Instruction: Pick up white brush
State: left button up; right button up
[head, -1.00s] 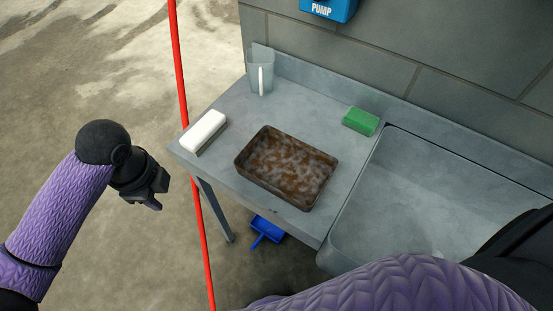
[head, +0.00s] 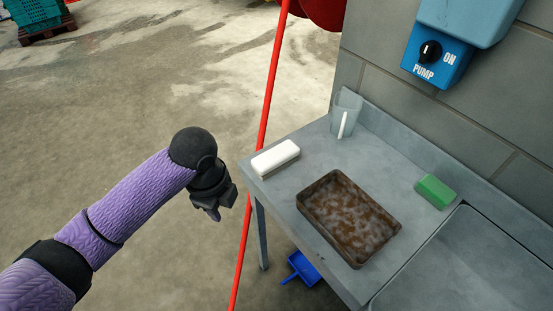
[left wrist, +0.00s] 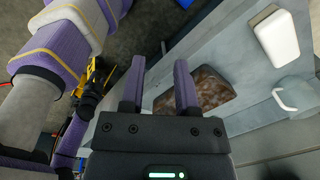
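The white brush (head: 275,158) lies on the left end of the grey metal counter and shows as a plain white block with rounded edges. It also shows in the left wrist view (left wrist: 278,36) at the upper right. Any bristles are hidden. My left gripper (head: 216,206) is left of the counter in the head view, apart from the brush. In the left wrist view its two fingers (left wrist: 160,64) stand apart with nothing between them. My right gripper does not show in the head view.
A brown, dirty tray (head: 350,216) is right of the brush. A clear jug (head: 346,112) stands behind it, and a green sponge (head: 435,191) lies farther right. A red pole (head: 262,130) stands by the counter's left end. A blue dustpan (head: 303,267) is below.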

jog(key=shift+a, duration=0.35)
